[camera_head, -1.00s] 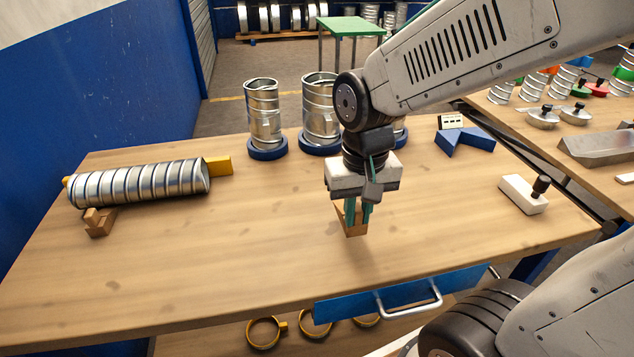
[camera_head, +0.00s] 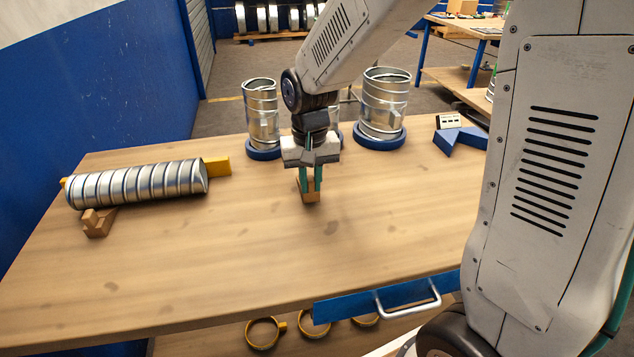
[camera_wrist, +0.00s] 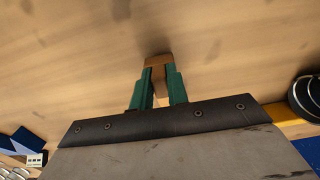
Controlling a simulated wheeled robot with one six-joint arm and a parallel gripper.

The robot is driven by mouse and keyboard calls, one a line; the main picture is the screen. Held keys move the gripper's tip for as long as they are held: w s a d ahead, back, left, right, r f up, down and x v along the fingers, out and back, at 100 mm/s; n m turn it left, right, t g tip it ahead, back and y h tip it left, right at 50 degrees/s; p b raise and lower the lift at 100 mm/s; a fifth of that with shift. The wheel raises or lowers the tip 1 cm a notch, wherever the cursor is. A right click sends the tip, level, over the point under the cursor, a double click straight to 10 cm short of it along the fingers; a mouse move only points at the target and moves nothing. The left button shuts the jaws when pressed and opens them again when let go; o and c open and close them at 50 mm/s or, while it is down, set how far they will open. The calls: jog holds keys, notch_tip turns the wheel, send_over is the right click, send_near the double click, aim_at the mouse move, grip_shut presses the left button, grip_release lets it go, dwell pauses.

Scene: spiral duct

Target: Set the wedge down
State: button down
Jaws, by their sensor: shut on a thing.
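My gripper (camera_head: 311,188) is shut on a small brown wooden wedge (camera_head: 308,194) over the middle of the workbench (camera_head: 330,245). In the wrist view, the green fingers (camera_wrist: 160,85) clasp the wedge (camera_wrist: 158,60) on both sides. The wedge is close over the tabletop; I cannot tell whether it touches. A long ribbed metal spiral duct (camera_head: 138,185) lies on the left of the bench. Another brown wooden wedge (camera_head: 97,222) sits at the duct's near side, and a yellow block (camera_head: 217,166) stands at its right end.
Upright metal duct pieces on blue bases stand at the back, such as the left one (camera_head: 261,112) and the right one (camera_head: 385,100). A blue angled block (camera_head: 460,138) lies at the back right. The front middle of the bench is clear.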

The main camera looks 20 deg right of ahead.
jog(key=shift+f, duration=0.6)
jog(key=shift+f, duration=0.1)
jog(key=c, duration=1.4)
grip_release()
jog(key=shift+o, duration=0.2)
